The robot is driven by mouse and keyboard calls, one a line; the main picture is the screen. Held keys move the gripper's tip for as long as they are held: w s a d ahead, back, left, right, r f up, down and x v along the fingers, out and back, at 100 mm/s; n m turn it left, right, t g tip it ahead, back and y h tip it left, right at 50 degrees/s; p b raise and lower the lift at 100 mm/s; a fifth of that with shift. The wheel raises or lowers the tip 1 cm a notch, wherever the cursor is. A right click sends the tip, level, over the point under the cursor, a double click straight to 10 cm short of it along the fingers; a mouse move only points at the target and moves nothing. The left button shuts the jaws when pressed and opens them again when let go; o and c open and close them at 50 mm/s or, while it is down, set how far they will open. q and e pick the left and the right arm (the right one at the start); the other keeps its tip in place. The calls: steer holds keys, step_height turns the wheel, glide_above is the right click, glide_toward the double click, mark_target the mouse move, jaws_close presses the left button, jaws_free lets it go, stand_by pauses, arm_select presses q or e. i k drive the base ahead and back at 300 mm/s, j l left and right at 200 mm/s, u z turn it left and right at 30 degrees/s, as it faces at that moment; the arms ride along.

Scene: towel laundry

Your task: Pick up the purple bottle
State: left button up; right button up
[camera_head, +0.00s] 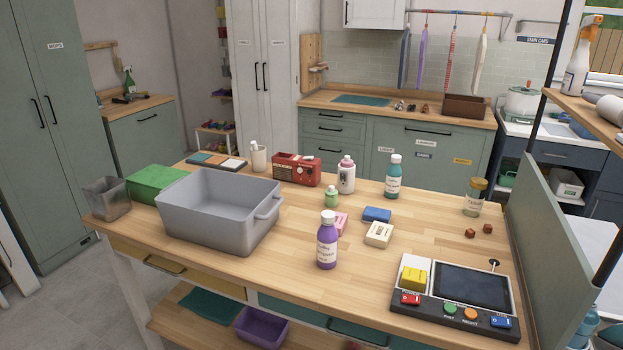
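The purple bottle (327,241) stands upright on the wooden table near its front middle. It has a white cap and a pale label. A pink block (341,222) lies just behind it, partly hidden by the bottle. Neither of my grippers shows in the head view.
A grey bin (219,209) stands left of the bottle. A cream block (379,234) and a blue block (377,214) lie to its right. A control panel (456,297) sits at the front right.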

mark_target(327, 235)
steer(key=i+j, duration=0.1)
steer(key=j, duration=0.35)
steer(key=i+j, duration=0.1)
steer(key=j, duration=0.35)
steer(key=i+j, duration=0.1)
steer(key=j, duration=0.3)
steer(key=z, duration=1.65)
